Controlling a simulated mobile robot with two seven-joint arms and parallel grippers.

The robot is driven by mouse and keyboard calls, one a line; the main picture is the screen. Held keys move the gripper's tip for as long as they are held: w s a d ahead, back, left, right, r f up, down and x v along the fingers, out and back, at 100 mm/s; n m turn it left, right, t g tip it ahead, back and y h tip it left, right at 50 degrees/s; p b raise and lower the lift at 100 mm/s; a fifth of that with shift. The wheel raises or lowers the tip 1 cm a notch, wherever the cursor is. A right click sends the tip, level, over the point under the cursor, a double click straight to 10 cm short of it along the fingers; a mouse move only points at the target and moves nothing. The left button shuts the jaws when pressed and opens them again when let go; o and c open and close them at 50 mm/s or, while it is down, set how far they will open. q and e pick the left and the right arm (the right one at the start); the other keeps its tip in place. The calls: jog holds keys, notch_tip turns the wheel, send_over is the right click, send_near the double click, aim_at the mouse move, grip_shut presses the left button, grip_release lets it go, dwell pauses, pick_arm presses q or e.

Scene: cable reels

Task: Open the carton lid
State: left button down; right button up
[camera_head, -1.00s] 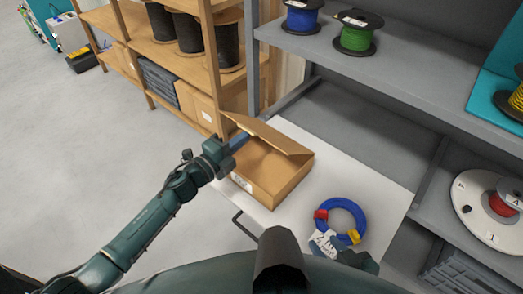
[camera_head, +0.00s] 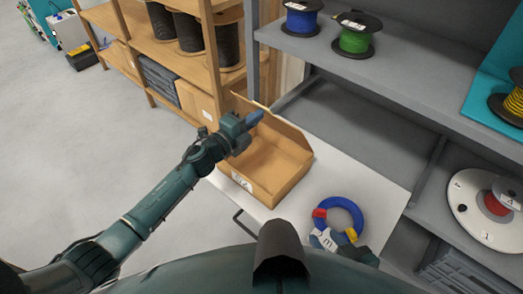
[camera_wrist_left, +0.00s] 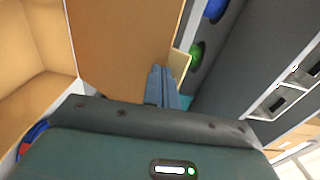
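The brown carton (camera_head: 262,200) stands on a white tabletop. Its lid (camera_head: 283,130) is hinged at the far side and stands raised and tilted, so the inside shows. My left gripper (camera_head: 256,117) is at the lid's left part, with its blue fingers against or very near the lid's inner face. In the left wrist view the fingers (camera_wrist_left: 160,87) are together in front of the lid panel (camera_wrist_left: 120,45); I see no cardboard between them.
The blue cable coil (camera_head: 358,215) with red and yellow ties lies right of the carton on the white tabletop (camera_head: 385,190). Grey shelves (camera_head: 400,82) with cable reels stand behind and right. A wooden rack (camera_head: 215,75) stands behind left.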

pick_arm(q)
jog(key=shift+w+d+r, duration=0.2)
jog(key=shift+r, duration=0.05)
jog(key=shift+r+b+x, duration=0.15)
jog(key=shift+b+x, duration=0.55)
jog(key=shift+x, duration=0.85)
jog(key=shift+r+b+x, duration=0.15)
jog(key=shift+b+x, duration=0.5)
jog(key=shift+x, duration=0.9)
jog(key=shift+w+d+r, duration=0.15)
jog(key=shift+w+d, duration=0.15)
jog(key=shift+w, duration=0.1)
